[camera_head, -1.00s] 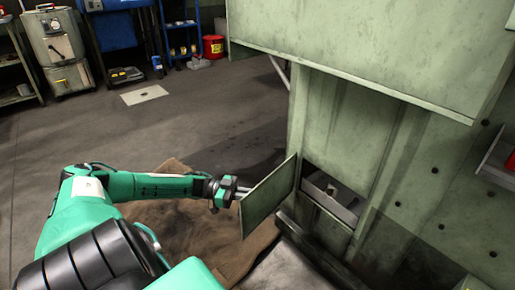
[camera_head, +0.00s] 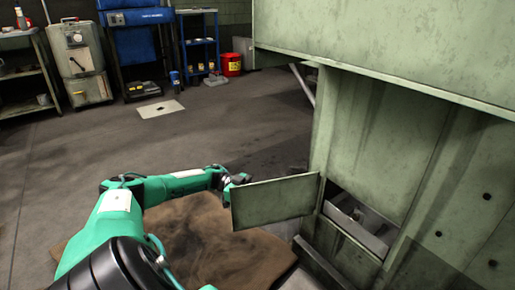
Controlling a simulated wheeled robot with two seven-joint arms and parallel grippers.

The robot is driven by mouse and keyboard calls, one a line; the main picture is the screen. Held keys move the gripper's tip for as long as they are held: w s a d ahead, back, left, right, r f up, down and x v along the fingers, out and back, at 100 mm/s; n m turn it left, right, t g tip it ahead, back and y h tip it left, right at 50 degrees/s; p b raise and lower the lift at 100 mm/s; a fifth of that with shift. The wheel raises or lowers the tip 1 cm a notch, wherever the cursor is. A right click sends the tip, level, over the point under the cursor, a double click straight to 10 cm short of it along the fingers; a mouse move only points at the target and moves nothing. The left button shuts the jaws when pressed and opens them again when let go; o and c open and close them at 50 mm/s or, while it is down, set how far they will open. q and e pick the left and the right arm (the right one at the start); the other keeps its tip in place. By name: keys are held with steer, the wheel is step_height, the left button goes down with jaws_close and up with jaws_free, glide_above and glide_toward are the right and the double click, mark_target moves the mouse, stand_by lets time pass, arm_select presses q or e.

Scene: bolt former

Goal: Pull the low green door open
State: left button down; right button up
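The low green door (camera_head: 274,201) stands swung out from the green machine (camera_head: 385,140), hinged at its right edge. The opening beside it shows a grey metal tray or drawer (camera_head: 358,222) inside. My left gripper (camera_head: 236,181) is at the door's free left edge, on the far side. Its fingertips are mostly hidden behind the door, so I cannot tell whether they hold it. My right gripper is not in view.
A brown stained mat (camera_head: 200,245) lies on the floor under my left arm. A big green overhang (camera_head: 400,45) juts above the opening. A red bucket (camera_head: 231,64), a blue rack and cabinets stand far back.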

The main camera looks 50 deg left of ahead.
arm_select(q)
steer(key=shift+w+d+r, duration=0.15)
steer(key=shift+w+d, duration=0.05)
steer(key=shift+w, duration=0.05)
steer(key=c, duration=1.5)
jaws_free()
steer(key=shift+w+d, duration=0.15)
steer(key=shift+d, duration=0.05)
steer(key=shift+a, duration=0.2)
steer(key=v, duration=1.3)
steer(key=shift+s+a, duration=0.2)
steer(key=shift+a, duration=0.1)
